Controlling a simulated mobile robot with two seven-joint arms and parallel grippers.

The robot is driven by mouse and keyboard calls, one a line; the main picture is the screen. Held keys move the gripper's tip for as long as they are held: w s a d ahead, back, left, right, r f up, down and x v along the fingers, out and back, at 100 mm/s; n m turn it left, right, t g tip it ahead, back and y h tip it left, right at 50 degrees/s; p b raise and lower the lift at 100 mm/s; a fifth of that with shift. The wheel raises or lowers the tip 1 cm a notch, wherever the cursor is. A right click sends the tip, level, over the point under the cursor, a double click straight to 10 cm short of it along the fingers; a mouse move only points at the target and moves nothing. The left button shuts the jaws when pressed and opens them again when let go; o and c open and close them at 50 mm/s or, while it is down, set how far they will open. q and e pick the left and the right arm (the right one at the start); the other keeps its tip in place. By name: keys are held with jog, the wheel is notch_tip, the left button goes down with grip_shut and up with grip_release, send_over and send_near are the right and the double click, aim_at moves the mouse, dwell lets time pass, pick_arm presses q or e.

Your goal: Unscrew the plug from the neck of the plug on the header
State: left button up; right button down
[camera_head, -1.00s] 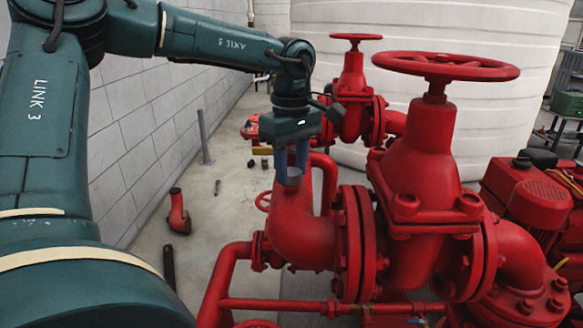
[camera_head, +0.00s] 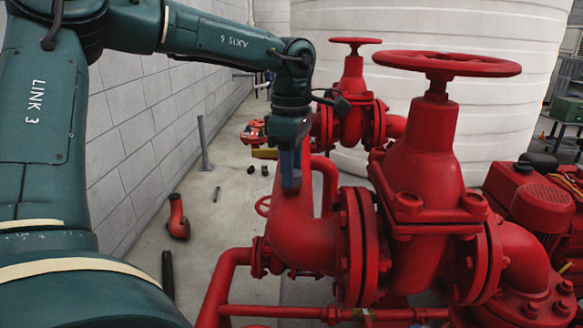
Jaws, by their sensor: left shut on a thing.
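The header is a large red pipe elbow (camera_head: 303,238) in the middle of the view, bolted by a flange to a red gate valve (camera_head: 425,165). My left gripper (camera_head: 291,180) points straight down at the top of the elbow, where the plug and its neck are. It is seen nearly edge-on, with one blue-grey finger in front of the other. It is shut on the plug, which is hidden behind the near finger. I cannot tell whether the plug still sits in the neck. My right gripper is not in view.
A red handwheel (camera_head: 446,64) tops the near valve, and a second valve (camera_head: 352,95) stands behind. A thin red pipe (camera_head: 330,185) rises just right of the gripper. A loose red elbow (camera_head: 178,217) lies on the floor near the block wall (camera_head: 130,130).

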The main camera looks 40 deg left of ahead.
pick_arm(q)
jog(key=n, duration=0.3)
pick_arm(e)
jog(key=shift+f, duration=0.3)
